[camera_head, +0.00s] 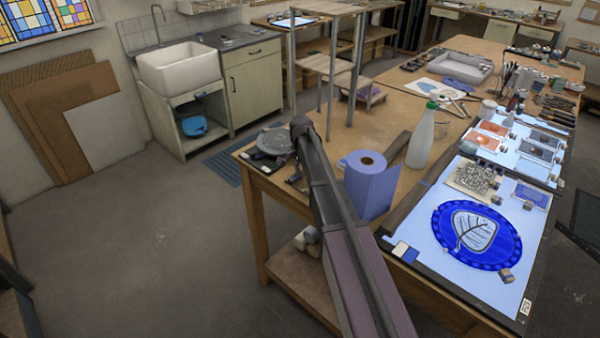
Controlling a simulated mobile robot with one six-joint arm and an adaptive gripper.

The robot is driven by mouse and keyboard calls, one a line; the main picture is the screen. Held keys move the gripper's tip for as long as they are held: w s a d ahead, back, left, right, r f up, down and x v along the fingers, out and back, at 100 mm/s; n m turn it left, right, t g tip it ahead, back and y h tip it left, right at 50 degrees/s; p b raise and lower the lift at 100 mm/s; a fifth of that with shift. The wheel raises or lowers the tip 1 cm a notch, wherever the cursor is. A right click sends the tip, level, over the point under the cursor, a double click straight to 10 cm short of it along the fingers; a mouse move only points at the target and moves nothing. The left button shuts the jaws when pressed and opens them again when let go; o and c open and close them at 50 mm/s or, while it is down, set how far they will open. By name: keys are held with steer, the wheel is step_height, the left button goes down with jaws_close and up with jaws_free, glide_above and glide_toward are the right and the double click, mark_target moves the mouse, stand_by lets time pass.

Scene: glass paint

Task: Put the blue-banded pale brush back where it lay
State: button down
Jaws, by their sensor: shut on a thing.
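My gripper is not visible in the head view; only my dark arm shows, reaching up from the bottom middle to a joint near the table's left corner. I cannot make out the blue-banded pale brush. Several brushes or tools stand in a cluster of pots (520,84) at the back right of the table, too small to tell apart. A blue oval glass piece (460,252) with a pale, dark-lined centre lies on the lit panel (452,286) at the right.
A blue paper roll (366,188) and a white green-capped bottle (421,138) stand on the wooden table (396,88) beside my arm. A tall open shelf stand (331,72) rises behind. A grey round object (270,142) sits at the left corner. Open floor lies left.

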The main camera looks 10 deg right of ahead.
steer(key=shift+f, duration=0.2)
stand_by(0.4)
steer(key=shift+c, duration=2.1)
jaws_free()
steer(key=shift+r, duration=0.15)
